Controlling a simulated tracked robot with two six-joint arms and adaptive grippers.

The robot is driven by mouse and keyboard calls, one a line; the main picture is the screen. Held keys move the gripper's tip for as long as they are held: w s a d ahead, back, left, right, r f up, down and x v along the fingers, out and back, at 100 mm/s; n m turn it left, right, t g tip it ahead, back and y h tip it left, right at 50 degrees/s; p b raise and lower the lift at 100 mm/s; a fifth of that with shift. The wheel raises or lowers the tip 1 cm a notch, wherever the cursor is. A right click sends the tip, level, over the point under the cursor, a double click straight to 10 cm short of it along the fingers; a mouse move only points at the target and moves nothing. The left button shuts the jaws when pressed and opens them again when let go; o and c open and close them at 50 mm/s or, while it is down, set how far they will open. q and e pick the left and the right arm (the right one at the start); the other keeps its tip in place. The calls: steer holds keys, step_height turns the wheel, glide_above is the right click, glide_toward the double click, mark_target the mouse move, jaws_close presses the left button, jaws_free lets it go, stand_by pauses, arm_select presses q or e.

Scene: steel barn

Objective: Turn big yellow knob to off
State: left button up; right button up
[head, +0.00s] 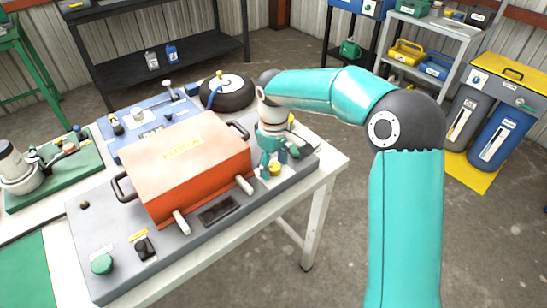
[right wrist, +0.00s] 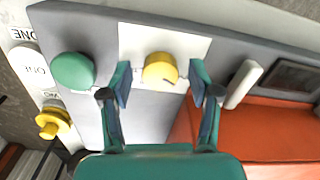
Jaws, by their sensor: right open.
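A yellow knob (right wrist: 160,68) sits on a white plate on the grey panel. In the right wrist view it shows between the two fingertips of my right gripper (right wrist: 161,81), with a gap on both sides. The fingers are open and hold nothing. In the head view the right gripper (head: 272,157) points down at the panel's right end, and the yellow knob (head: 275,169) shows just below it. A second, smaller-looking yellow knob (right wrist: 53,124) sits by a label at the left of the wrist view. My left gripper is not in view.
A green knob (right wrist: 72,71) is beside the left finger. A white handle (right wrist: 243,84) and an orange cover (head: 190,165) lie on the other side. The grey panel (head: 100,240) rests on a white table. A black round tank (head: 228,92) stands behind.

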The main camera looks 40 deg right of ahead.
mark_target(274, 166)
step_height(274, 166, up, 12)
stand_by(0.5)
steer(key=shift+f, duration=0.1)
